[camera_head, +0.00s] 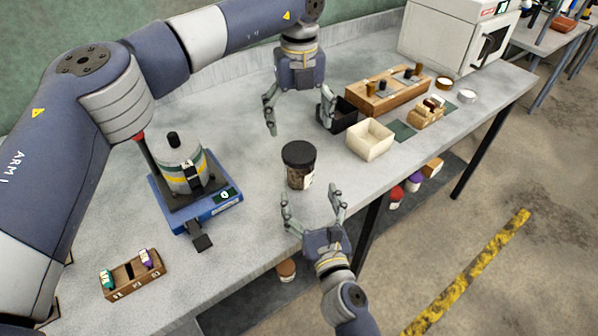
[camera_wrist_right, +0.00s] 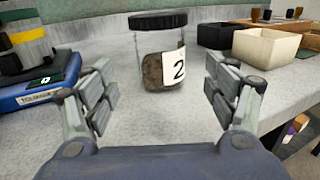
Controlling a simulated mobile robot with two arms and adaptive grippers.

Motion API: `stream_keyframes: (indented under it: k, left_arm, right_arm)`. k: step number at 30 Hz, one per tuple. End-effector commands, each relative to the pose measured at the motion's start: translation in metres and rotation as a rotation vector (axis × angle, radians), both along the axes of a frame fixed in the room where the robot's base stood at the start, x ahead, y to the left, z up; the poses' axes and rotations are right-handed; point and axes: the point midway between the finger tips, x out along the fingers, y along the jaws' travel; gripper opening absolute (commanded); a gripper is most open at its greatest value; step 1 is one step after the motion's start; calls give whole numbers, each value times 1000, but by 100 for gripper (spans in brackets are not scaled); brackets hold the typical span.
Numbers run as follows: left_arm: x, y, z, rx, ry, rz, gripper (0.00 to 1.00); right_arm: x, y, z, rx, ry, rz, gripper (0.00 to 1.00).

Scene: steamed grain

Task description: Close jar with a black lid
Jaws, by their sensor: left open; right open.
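A clear jar (camera_head: 299,176) with dark grain inside and a white label stands upright on the table. The label reads 2 on the jar in the right wrist view (camera_wrist_right: 162,64). The black lid (camera_head: 298,152) sits on top of the jar; I cannot tell how tightly. It also shows in the right wrist view (camera_wrist_right: 158,20). My right gripper (camera_head: 312,192) is open and empty in front of the jar, with the jar ahead between its fingers and apart from them. My left gripper (camera_head: 298,112) is open and empty above and behind the jar, fingers pointing down.
A blue scale (camera_head: 215,212) with a grey canister stands left of the jar. A cream box (camera_head: 370,140), a black box (camera_head: 341,119) and a wooden rack (camera_head: 388,98) stand to the right. A small wooden holder (camera_head: 133,281) lies front left. The table's front edge is close to the right gripper.

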Motion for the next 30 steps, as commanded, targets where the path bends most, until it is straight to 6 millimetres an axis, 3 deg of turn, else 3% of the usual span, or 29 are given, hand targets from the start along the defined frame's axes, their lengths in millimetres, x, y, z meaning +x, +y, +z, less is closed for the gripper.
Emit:
stream_keyframes:
  k: [16,21,30]
  left_arm:
    - [0,0,0,0,0,0,84]
    - [0,0,0,0,0,0,84]
    - [0,0,0,0,0,0,84]
  right_arm:
    - [86,21,1,0,-2,0,79]
    - [97,24,0,0,0,0,79]
    - [98,24,0,-1,0,0,79]
